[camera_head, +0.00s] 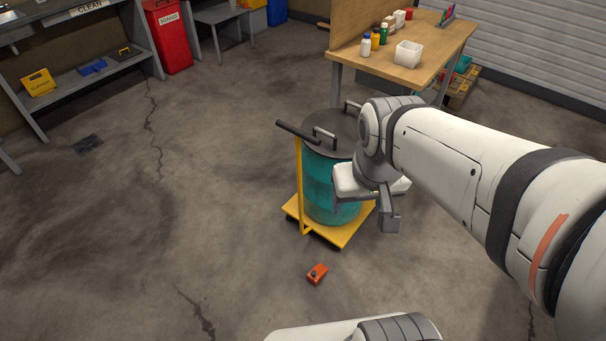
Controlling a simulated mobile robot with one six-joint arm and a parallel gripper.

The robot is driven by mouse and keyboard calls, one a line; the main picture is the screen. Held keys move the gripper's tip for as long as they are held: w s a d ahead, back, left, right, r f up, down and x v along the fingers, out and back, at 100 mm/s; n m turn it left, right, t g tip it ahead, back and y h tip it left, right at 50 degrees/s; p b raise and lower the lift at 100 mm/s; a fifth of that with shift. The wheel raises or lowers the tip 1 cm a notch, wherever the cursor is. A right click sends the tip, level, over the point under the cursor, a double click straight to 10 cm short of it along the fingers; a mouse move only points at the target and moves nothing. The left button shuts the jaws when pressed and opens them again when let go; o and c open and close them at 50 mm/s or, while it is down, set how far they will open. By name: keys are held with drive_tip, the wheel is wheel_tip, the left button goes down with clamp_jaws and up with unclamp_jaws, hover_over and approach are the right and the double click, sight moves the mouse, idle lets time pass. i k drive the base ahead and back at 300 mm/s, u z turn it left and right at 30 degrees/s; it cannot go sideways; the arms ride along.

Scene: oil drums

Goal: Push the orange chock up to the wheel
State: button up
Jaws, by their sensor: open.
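The orange chock (317,273) lies on the concrete floor just in front of the yellow drum cart (298,216). A strip of floor shows between the chock and the cart. A small dark wheel (335,247) shows only partly under the cart's near edge. The other wheels are mostly hidden. A teal drum (319,180) with a dark lid stands on the cart. My gripper (364,214) is open and empty, with its fingers pointing down. In the picture it covers the drum's right side and part of the cart, above and to the right of the chock.
A wooden workbench (428,62) with bottles and a white bin stands behind the drum. A red bin (167,36) and a shelf unit (95,72) stand at the back left. The cracked floor around the chock and to the left is clear.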

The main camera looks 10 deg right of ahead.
sight(318, 270)
drive_tip(key=z, duration=1.75)
drive_tip(key=k, duration=1.1)
drive_tip(key=u, duration=0.85)
drive_tip(key=i, duration=1)
drive_tip(key=u, duration=0.05)
